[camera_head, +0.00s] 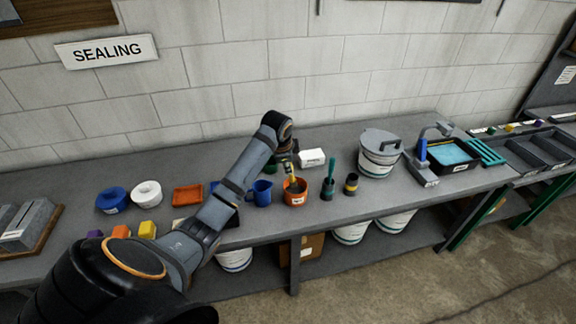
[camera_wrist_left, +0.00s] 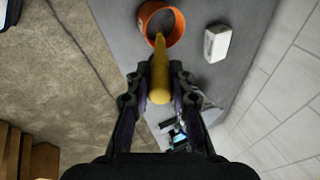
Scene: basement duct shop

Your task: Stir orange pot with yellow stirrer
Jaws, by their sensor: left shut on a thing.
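The orange pot (camera_head: 295,199) stands near the front edge of the grey bench, and its round opening shows at the top of the left wrist view (camera_wrist_left: 145,24). My left gripper (camera_wrist_left: 160,82) is shut on the yellow stirrer (camera_wrist_left: 160,62). In the head view the gripper (camera_head: 287,164) is above the pot, with the stirrer (camera_head: 291,177) pointing down. In the wrist view the stirrer's far end overlaps the pot's opening. I cannot tell how deep it reaches or whether it touches the pot. My right gripper is not in view.
A blue mug (camera_head: 262,194) stands close left of the pot. A dark cup with a teal handle (camera_head: 328,184) and a dark yellow-banded jar (camera_head: 351,184) stand to its right. A white box (camera_head: 312,158) lies behind. A white bucket (camera_head: 378,160) stands farther right.

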